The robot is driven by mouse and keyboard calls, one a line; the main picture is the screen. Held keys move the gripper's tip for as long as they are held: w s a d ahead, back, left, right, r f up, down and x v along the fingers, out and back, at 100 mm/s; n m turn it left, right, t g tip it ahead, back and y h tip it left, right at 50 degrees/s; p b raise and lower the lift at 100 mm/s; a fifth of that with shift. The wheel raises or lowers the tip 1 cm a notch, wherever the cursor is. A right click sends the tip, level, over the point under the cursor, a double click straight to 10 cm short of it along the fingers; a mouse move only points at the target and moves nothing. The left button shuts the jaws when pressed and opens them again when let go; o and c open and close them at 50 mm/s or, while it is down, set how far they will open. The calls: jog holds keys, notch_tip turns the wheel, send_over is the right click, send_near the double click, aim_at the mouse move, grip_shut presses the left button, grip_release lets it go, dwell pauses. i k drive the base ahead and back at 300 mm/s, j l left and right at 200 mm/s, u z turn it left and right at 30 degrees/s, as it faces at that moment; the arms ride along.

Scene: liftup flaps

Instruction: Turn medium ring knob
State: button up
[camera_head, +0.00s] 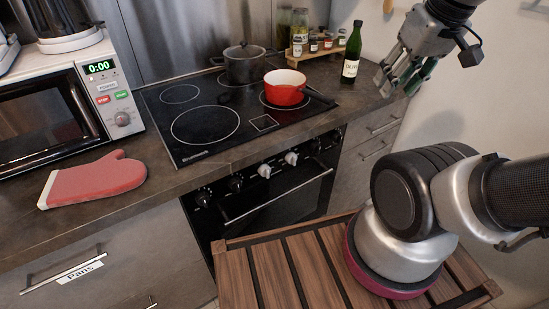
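The stove's control knobs sit in a row on the oven's front panel below the counter edge. Two are white, the left white knob (264,170) and the right white knob (291,158). Black knobs (236,184) flank them on both sides. I cannot tell from labels which one is the medium ring knob. The black glass cooktop (205,124) above has several marked rings. My gripper (398,92) hangs at the upper right, in the air near the counter's right end, well apart from the knobs. Its fingers look spread and hold nothing visible.
A red pot (285,88) and a grey lidded pot (244,62) stand on the cooktop. A dark bottle (352,55) stands behind right. An oven handle (276,196) juts out below the knobs. A red mitt (95,180) and microwave (62,105) are left.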

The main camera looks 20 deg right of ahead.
aim_at(336, 136)
jog(key=j+z, duration=0.35)
jog(key=j, duration=0.3)
jog(key=j+z, duration=0.3)
jog(key=j, duration=0.35)
